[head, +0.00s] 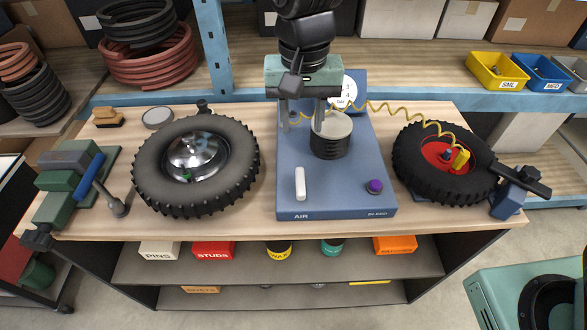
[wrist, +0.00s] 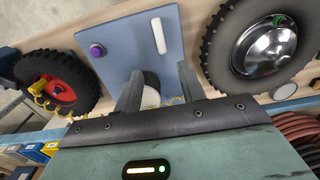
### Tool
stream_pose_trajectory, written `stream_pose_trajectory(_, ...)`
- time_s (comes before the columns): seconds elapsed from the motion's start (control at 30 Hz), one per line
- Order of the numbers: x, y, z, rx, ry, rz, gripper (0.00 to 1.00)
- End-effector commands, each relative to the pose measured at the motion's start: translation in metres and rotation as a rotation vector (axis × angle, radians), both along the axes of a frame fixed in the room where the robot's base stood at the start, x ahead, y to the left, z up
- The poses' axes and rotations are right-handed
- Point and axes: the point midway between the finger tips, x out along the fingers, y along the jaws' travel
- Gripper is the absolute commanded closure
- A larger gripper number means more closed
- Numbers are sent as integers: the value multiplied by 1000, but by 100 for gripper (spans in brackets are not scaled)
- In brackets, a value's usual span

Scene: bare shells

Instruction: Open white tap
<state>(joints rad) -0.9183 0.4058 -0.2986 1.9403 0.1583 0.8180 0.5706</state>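The white tap (head: 300,183) is a short white bar handle on the front left of the blue AIR panel (head: 345,190). It lies lengthwise, running from front to back of the panel. It also shows in the wrist view (wrist: 158,36), beyond the fingertips and clear of them. My gripper (head: 303,128) is above the back part of the panel, behind the tap, pointing down. Its two fingers are apart (wrist: 158,85), with nothing seen held between them. Nothing hides the tap.
A black ribbed cylinder with a pale top (head: 331,135) stands close by my right finger. A purple knob (head: 374,186) is at the panel's front right. A large tyre (head: 196,165) lies left, a red-hubbed wheel (head: 445,160) right. A coiled yellow hose (head: 400,108) crosses behind.

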Motion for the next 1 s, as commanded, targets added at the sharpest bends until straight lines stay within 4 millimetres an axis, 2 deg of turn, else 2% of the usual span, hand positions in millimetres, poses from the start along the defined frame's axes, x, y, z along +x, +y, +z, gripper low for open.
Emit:
stream_pose_trajectory(0.6,-1,-2,-124,-4,3,2,60)
stream_pose_trajectory(0.8,-1,-1,-146,-1,1,2,60)
stream_pose_trajectory(1.0,-1,-1,-154,0,0,2,60)
